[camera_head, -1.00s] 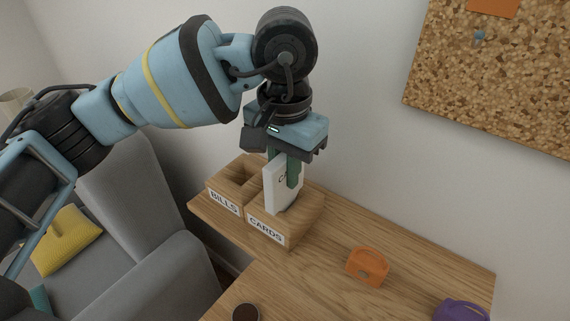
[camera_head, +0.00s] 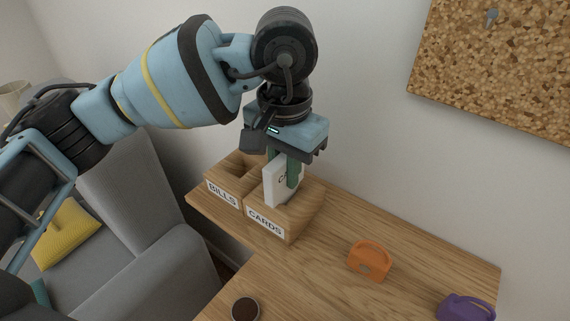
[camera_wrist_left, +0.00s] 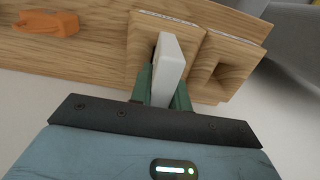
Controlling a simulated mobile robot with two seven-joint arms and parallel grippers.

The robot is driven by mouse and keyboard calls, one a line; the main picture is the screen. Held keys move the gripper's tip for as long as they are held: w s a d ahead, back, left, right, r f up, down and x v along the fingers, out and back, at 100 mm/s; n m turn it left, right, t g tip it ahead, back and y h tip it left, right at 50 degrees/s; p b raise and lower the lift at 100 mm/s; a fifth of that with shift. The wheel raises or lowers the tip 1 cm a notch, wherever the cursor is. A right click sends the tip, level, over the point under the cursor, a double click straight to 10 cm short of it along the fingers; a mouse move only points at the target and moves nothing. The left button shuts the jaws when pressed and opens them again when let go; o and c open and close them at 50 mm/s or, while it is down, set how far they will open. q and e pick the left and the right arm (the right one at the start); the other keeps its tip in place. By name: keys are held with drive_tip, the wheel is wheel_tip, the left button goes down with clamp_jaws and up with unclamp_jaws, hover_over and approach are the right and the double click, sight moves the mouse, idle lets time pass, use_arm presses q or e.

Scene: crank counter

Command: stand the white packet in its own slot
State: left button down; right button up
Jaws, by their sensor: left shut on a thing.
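The white packet (camera_head: 279,184) stands upright in the head view, its lower end inside the opening of the wooden CARDS box (camera_head: 292,224). My left gripper (camera_head: 284,172) points down above that box, shut on the packet's upper part. In the left wrist view the packet (camera_wrist_left: 169,66) sits between the two green fingers, at the CARDS box's opening. Whether its bottom end touches the box floor is hidden. My right gripper is in neither view.
The wooden BILLS box (camera_head: 222,191) stands just left of the CARDS box, with an empty-looking opening. An orange object (camera_head: 369,261), a purple object (camera_head: 465,308) and a dark round cup (camera_head: 245,310) are on the wooden counter (camera_head: 325,275). A wall stands behind.

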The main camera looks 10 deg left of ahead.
use_arm(q)
drive_tip(key=shift+f, duration=0.3)
drive_tip(key=c, duration=1.3)
unclamp_jaws()
drive_tip(key=shift+o, duration=0.2)
drive_tip(key=shift+r, duration=0.1)
drive_tip(key=shift+r, duration=0.25)
wheel_tip(320, 180, up, 7)
drive_tip(key=shift+r+b, duration=0.1)
drive_tip(key=shift+b, duration=0.2)
